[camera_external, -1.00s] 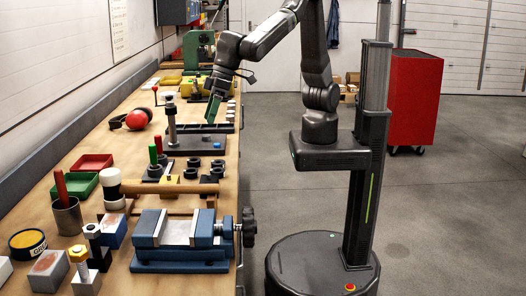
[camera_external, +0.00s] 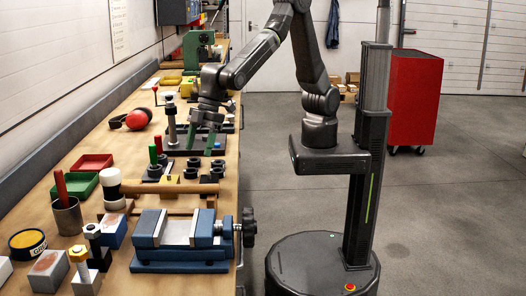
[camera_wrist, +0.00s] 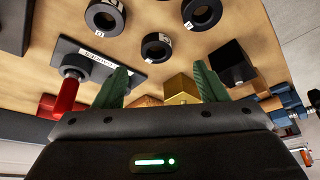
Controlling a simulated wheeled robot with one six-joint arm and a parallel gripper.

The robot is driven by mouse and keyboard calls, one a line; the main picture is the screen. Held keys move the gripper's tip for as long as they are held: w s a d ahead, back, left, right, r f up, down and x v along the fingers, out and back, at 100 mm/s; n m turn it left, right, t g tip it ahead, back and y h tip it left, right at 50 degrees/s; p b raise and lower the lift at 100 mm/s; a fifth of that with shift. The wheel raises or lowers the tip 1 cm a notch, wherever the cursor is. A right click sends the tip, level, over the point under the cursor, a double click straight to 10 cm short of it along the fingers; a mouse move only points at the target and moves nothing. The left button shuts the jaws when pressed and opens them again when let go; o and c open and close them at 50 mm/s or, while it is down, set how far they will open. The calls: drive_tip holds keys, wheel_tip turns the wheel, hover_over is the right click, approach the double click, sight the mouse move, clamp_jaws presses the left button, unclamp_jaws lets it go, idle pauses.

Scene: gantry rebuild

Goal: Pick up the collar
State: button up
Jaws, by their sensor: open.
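Several black ring-shaped collars lie on the bench, each with a small pale tag I cannot read. In the wrist view one ring (camera_wrist: 157,47) lies ahead between the fingers, with another at the upper left (camera_wrist: 105,16) and one at the upper right (camera_wrist: 202,13). In the external view the rings (camera_external: 194,162) sit right of the red and green upright handles. My gripper (camera_external: 201,149) is over the bench, just behind and above the rings. Its green fingers (camera_wrist: 162,80) are apart with nothing between them. Which ring is the task's collar I cannot tell.
A dark labelled plate (camera_wrist: 95,60) with a red handle (camera_wrist: 68,92) lies left of the fingers. A dark block (camera_wrist: 230,62) and a yellow block (camera_wrist: 181,88) are close by. A grey post (camera_external: 171,128) stands beside my gripper; a blue vise (camera_external: 180,254) is nearer the camera.

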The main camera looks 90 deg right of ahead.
drive_tip(key=shift+w+p+x, duration=0.2)
drive_tip(key=shift+p+x, duration=0.2)
drive_tip(key=shift+x, duration=0.95)
drive_tip(key=shift+w+p+x, duration=0.15)
drive_tip(key=shift+p+x, duration=0.2)
drive_tip(key=shift+x, duration=1.05)
drive_tip(key=shift+w+a+f, duration=0.15)
drive_tip(key=shift+f, duration=0.4)
drive_tip(key=c, duration=1.2)
